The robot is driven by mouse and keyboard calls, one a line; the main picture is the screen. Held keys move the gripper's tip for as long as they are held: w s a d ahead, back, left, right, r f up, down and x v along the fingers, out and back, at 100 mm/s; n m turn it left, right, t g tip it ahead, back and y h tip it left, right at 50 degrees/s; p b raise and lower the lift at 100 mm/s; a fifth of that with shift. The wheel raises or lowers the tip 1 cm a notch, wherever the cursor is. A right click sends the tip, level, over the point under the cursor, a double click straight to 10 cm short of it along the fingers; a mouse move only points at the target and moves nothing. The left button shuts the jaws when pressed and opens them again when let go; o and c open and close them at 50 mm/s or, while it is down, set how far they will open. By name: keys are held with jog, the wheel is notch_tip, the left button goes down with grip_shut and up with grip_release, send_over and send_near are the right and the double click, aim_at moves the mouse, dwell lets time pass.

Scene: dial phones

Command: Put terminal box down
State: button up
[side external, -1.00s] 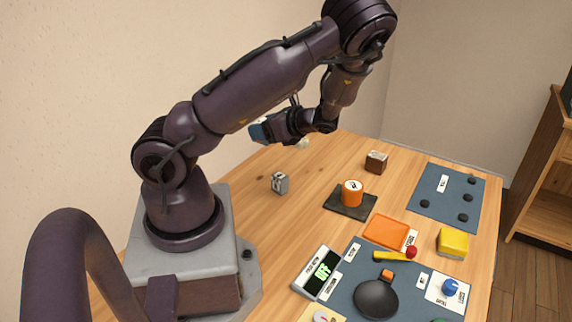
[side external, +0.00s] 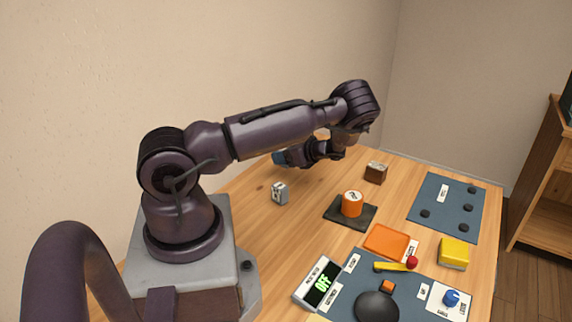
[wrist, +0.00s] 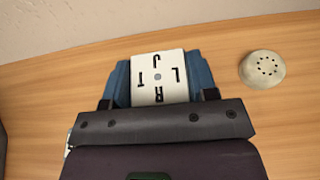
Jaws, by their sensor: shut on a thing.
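The terminal box appears to be the pale box (wrist: 158,92) with the letters J, T, L and R around a grey dot in the wrist view. My gripper (wrist: 157,68) is shut on it, with a blue finger on each side. In the side external view my gripper (side external: 280,158) is low over the far left part of the table. The box cannot be made out there, and whether it touches the table is hard to tell.
A cream domed piece with holes (wrist: 262,69) stands right of the box. Bare wood (side external: 255,218) lies around the grey block.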

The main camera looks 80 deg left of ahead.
jog(key=shift+w+a+f, duration=0.2)
jog(key=shift+a+f, duration=0.15)
jog(key=shift+f, duration=0.15)
jog(key=shift+w+a+f, duration=0.1)
jog(key=shift+f, duration=1.55)
jog(key=o, duration=0.9)
jog(key=shift+f, duration=0.1)
jog(key=shift+o, duration=0.2)
